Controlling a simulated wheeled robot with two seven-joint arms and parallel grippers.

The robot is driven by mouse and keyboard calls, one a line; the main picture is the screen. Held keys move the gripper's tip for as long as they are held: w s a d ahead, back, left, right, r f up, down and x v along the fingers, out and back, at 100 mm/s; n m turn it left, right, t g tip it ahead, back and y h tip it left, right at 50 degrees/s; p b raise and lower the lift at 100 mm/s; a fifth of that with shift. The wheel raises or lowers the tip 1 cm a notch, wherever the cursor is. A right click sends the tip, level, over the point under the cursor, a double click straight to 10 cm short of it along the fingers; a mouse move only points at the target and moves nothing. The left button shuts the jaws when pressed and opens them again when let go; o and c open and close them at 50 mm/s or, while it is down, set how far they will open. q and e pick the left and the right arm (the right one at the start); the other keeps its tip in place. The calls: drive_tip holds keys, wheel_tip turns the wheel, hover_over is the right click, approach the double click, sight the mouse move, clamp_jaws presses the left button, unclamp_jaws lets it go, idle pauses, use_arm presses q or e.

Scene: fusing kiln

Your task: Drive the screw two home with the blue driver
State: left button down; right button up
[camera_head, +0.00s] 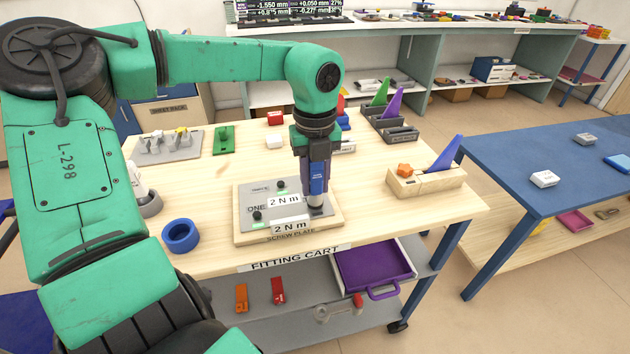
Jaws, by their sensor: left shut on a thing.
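My left gripper (318,155) comes down over the fitting cart and is shut on the blue driver (317,184), which it holds upright. The driver's grey lower end stands over the right part of the grey screw plate (246,199); whether it touches a screw there is hidden. A black screw (257,216) stands near the plate's label "ONE", and another dark screw (282,190) shows farther back, left of the driver. I cannot tell which screw is number two. Two "2 N m" labels overlie the plate. My right gripper is not in view.
A wooden block (430,182) with a blue wedge stands at the right. Grey holders (391,129) with wedges stand at the back. A purple drawer (375,266) is below the top. A blue table (510,170) stands right.

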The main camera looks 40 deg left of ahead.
sight(315, 165)
use_arm(q)
drive_tip(key=shift+s+f+b, duration=0.1)
drive_tip(key=shift+f+b, duration=0.3)
drive_tip(key=shift+b, duration=0.3)
idle(2.3)
wheel_tip(315, 165, up, 2)
drive_tip(key=shift+p, duration=0.75)
drive_tip(key=shift+r+p, duration=1.05)
drive_tip(key=shift+r, duration=0.5)
